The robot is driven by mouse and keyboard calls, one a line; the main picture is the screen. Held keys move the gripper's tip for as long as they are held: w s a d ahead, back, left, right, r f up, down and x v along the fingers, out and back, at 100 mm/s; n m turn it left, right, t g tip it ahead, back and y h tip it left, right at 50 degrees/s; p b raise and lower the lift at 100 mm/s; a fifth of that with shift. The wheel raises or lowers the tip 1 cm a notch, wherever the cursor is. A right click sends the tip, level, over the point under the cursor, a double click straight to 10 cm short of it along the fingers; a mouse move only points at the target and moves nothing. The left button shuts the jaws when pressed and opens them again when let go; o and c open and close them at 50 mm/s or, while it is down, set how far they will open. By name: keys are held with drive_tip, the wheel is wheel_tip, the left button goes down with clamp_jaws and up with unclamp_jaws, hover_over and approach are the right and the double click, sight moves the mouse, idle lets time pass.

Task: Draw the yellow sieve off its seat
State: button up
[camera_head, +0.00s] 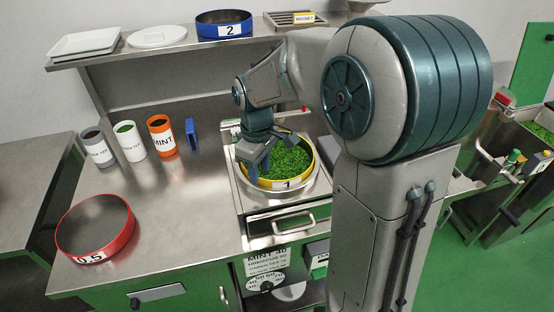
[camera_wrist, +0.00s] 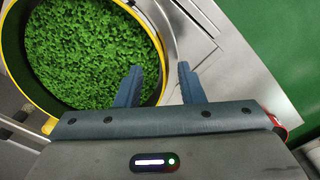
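The yellow sieve (camera_head: 266,184), labelled 1, is full of green leaves (camera_head: 288,162) and sits in a round metal seat (camera_head: 256,194) on the bench. In the wrist view its yellow rim (camera_wrist: 22,76) circles the leaves at the left. My gripper (camera_head: 254,167) is at the sieve's left side, pointing down. In the wrist view my gripper (camera_wrist: 160,80) is open and empty. One finger is over the leaves and the other is outside the rim, with the rim's edge between them. I cannot tell whether the fingers touch the sieve.
A red sieve (camera_head: 70,243) labelled 0.5 lies at the bench's front left. An orange MINT canister (camera_head: 162,137), a white canister (camera_head: 130,144) and a grey-topped canister (camera_head: 98,150) stand behind it. A blue sieve (camera_head: 211,27) sits on the shelf above. The middle-left bench is clear.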

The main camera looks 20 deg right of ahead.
drive_tip(key=shift+f, duration=0.8)
clamp_jaws()
drive_tip(key=shift+r, duration=0.1)
drive_tip(key=shift+r, duration=0.1)
drive_tip(key=shift+w+r, duration=0.1)
drive_tip(key=shift+r, duration=0.15)
wheel_tip(320, 180, up, 4)
drive_tip(key=shift+d+f, duration=0.15)
drive_tip(key=s+d+r, duration=0.1)
drive_tip(key=d+r, duration=0.2)
drive_tip(key=d, duration=0.2)
drive_tip(key=s+d+r+b, duration=0.1)
drive_tip(key=s+d+r, duration=0.1)
drive_tip(key=d, duration=0.4)
drive_tip(key=shift+s+r, duration=0.15)
drive_tip(key=shift+r, duration=0.65)
